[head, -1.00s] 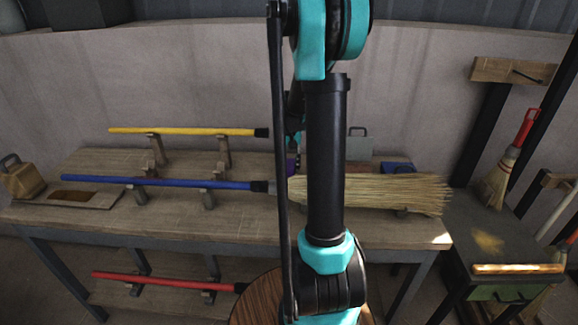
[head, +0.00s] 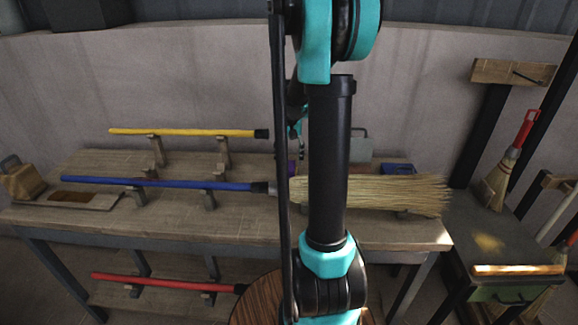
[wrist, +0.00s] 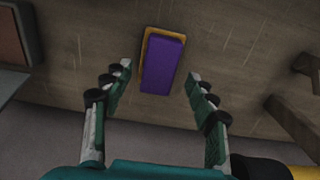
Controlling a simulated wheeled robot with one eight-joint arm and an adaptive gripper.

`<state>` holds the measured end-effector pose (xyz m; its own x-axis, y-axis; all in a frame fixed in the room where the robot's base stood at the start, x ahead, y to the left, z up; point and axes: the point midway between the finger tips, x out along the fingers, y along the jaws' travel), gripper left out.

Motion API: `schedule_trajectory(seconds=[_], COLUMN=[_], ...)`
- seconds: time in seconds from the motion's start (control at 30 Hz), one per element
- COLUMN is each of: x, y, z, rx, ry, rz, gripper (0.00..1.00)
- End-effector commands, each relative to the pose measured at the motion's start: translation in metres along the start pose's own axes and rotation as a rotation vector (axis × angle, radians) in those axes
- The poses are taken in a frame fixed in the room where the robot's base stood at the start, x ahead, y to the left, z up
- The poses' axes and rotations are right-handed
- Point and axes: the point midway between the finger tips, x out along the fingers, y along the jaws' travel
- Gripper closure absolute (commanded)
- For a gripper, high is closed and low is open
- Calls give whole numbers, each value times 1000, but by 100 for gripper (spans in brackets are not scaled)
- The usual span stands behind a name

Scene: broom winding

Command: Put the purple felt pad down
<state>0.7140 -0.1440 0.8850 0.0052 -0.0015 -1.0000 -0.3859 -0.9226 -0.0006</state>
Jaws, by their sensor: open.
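The purple felt pad (wrist: 163,64) lies flat in the wrist view, on or against a tan-edged piece (wrist: 149,41) that shows along its far and left sides. Both rest on the wooden bench top (wrist: 90,50). My gripper (wrist: 160,76) is open, with one finger on each side of the pad and gaps on both sides; nothing is held. In the head view only a sliver of the purple pad (head: 292,168) shows beside my arm. My gripper (head: 300,145) is mostly hidden there, above the back of the bench.
A blue-handled broom (head: 160,183) lies across wooden rests on the bench (head: 330,232). A yellow handle (head: 180,132) lies behind it, a red handle (head: 165,282) below. A blue item (head: 398,169) stands at the back right. A wooden block (head: 20,180) is at the left end.

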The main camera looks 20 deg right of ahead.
Motion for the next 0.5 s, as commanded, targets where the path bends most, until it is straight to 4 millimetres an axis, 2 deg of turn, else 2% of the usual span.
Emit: schedule_trajectory(seconds=[0.1, 0.23, 0.4, 0.5], x=[-26, -50, -71, -77], y=[0, 0, 0, 0], z=[1, 0, 0, 0], rx=[0, 0, 0, 0], ry=[0, 0, 0, 0], rz=[0, 0, 0, 0], gripper=[42, 42, 42, 42])
